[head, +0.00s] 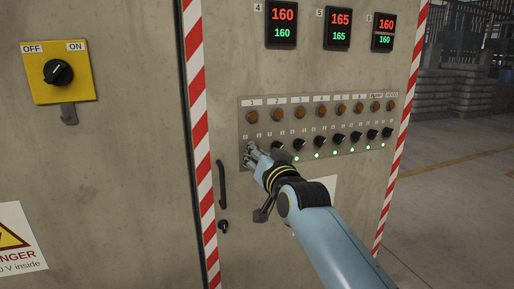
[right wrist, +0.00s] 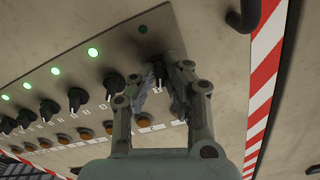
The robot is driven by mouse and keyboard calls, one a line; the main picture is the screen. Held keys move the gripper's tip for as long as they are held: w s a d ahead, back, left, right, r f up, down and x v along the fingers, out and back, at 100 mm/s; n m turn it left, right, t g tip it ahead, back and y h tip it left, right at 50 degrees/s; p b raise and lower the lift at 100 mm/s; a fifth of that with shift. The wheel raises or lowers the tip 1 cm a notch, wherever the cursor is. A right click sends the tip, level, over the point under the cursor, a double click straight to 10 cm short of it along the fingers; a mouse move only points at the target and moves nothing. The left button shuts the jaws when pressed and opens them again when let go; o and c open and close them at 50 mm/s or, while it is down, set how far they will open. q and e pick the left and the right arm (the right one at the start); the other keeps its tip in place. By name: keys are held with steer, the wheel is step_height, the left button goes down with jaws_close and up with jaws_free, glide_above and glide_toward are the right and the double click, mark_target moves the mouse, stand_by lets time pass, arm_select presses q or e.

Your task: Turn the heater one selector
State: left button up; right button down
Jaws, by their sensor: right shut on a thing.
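The heater one selector (right wrist: 158,76) is a small black knob at the end of a row of selectors. In the right wrist view it sits between the fingertips of my right gripper (right wrist: 165,72), which is shut on it. In the head view my right gripper (head: 251,149) is at the panel below the label 1, and its fingers hide the selector there. The turn angle of the knob is hard to tell. A small green lamp (right wrist: 143,28) near it looks dimmer than the others in the row. My left gripper is not in view.
The selector panel (head: 243,116) holds a row of amber lamps (head: 325,111) above several black selectors (head: 322,141) with lit green lamps. A door handle (head: 222,185) stands out at left. A yellow OFF/ON switch plate (head: 40,88) is further left. Red displays (head: 282,23) are above.

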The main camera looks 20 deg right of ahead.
steer(key=n, duration=1.2)
steer(key=shift+n, duration=0.4)
stand_by(0.3)
steer(key=c, duration=1.4)
jaws_free()
steer(key=s, duration=1.2)
steer(key=shift+d, duration=0.2)
